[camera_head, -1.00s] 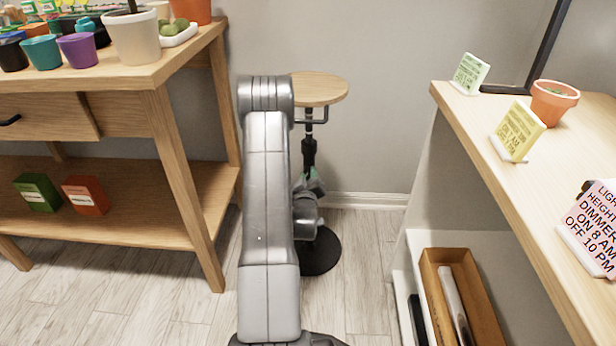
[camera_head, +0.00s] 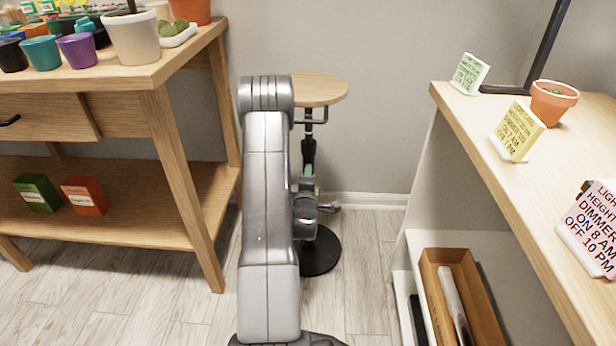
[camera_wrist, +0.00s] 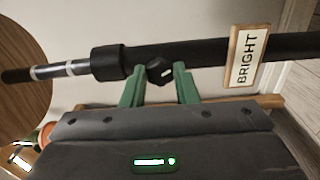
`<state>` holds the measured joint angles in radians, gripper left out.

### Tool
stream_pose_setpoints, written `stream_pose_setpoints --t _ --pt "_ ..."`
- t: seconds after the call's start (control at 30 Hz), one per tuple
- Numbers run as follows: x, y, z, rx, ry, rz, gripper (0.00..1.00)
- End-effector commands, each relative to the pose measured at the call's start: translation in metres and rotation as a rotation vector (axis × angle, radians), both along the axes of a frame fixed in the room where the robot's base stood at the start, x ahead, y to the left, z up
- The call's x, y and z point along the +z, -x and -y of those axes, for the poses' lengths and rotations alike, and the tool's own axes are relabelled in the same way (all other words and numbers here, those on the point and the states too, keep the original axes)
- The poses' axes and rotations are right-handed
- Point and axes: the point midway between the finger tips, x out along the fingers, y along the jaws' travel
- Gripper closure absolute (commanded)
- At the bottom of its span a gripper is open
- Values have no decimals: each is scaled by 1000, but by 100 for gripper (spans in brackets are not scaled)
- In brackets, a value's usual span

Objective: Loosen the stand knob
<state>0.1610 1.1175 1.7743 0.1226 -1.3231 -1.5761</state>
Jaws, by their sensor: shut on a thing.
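The stand has a round wooden top (camera_head: 320,91), a dark pole (camera_head: 309,150) and a round black base (camera_head: 319,254). It is upright in the head view, partly behind my arm. In the wrist view the pole (camera_wrist: 210,52) runs across the picture, with a thicker collar (camera_wrist: 107,62). The black stand knob (camera_wrist: 159,71) projects from the pole beside the collar. My gripper (camera_wrist: 160,76) has its green fingers on both sides of the knob, shut on it. In the head view the knob is hidden and only a bit of green finger shows at the pole.
A wooden table with pots (camera_head: 133,38) stands left; its lower shelf (camera_head: 130,222) holds two boxes. A counter (camera_head: 510,175) with sign cards stands right, above an open box (camera_head: 462,300). Floor is clear right of the base.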

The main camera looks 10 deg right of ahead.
Motion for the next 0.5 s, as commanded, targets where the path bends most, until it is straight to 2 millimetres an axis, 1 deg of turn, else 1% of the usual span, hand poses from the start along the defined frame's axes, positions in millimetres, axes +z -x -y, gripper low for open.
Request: stream_pose_setpoints --t 0.5 --pt "0 1 0 0 471 -138 96"
